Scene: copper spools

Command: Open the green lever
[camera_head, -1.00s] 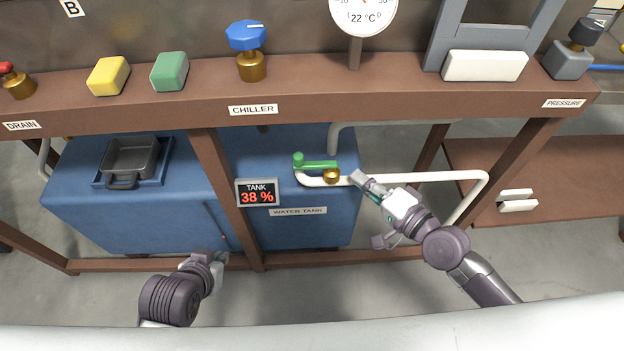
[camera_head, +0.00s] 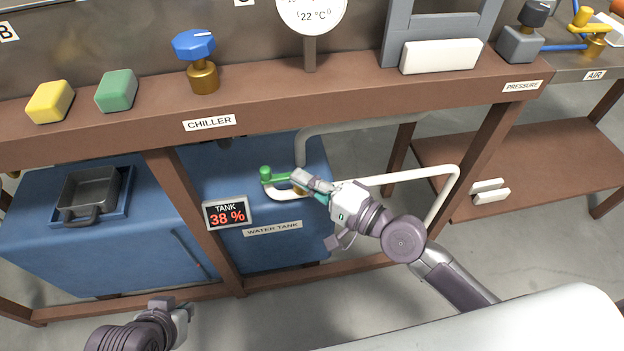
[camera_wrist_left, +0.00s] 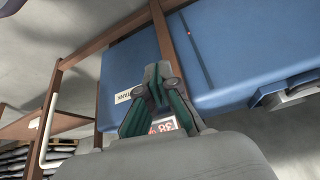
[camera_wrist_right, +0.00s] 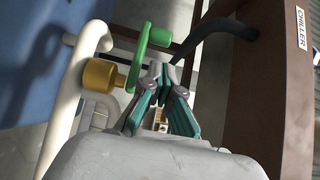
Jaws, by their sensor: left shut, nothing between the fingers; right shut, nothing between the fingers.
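The green lever (camera_head: 273,178) sits on a brass valve on the white pipe, in front of the blue water tank, with a round green knob at its left end. In the right wrist view the lever (camera_wrist_right: 138,62) runs from the brass valve body (camera_wrist_right: 101,76) to its knob. My right gripper (camera_head: 297,176) is shut and empty, with its fingertips close beside the lever. Whether they touch it I cannot tell. In the head view it hides part of the valve. My left gripper (camera_head: 188,308) is shut and empty, low in front of the frame, away from the lever.
The white pipe (camera_head: 410,174) runs right from the valve and bends down. A brown beam (camera_head: 300,108) with the chiller label passes above. The tank display (camera_head: 227,213) reads 38 %. A brown post (camera_head: 190,220) stands left of the lever. A dark pipe (camera_wrist_right: 215,29) passes near my right fingers.

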